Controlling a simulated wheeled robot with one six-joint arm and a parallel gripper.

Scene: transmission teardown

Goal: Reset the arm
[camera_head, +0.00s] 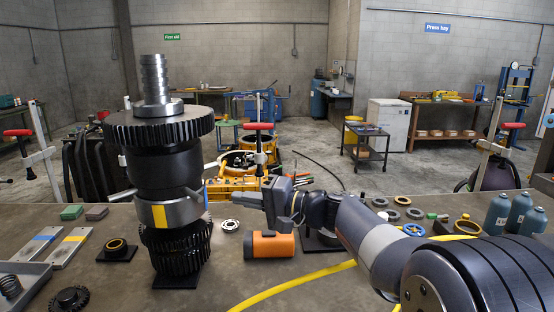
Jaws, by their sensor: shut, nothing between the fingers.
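My gripper (236,197) is at mid-bench, pointing left toward a tall gear stack (165,180). Its fingers are together, with nothing seen between them. The fingertips are close to the right side of the stack's silver collar with the yellow mark; I cannot tell if they touch it. The stack stands upright on a dark base and carries a wide gear with a threaded-looking shaft on top. My arm reaches in from the lower right.
An orange motor-like block (273,244) sits under my wrist. A yellow hose (300,284) crosses the bench. Bottles (519,211) and several rings stand at right. Plates (35,244), a grey tray (38,271) and a loose gear (69,299) lie at left.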

